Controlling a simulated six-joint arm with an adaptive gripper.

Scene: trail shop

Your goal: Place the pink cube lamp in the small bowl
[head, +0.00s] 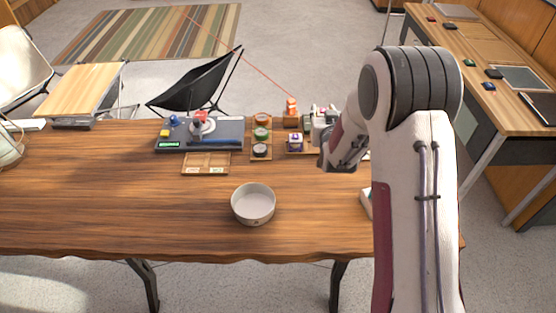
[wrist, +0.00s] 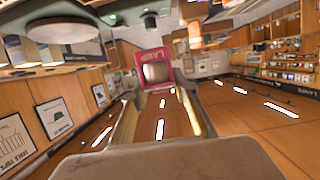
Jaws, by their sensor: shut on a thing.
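The pink cube lamp (wrist: 153,57) shows in the wrist view, with a pale square face and lettering on its side. My gripper (wrist: 157,88) is shut on it, one finger on each side. In the head view my arm's end is over the back right part of the table, and I cannot make out the lamp there. The small bowl (head: 254,216) is round, pale and looks empty. It stands upright near the table's front middle, apart from my gripper and to its front left.
Several small goods, including an orange item (head: 291,106), stand near my gripper. My arm hides the right end.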

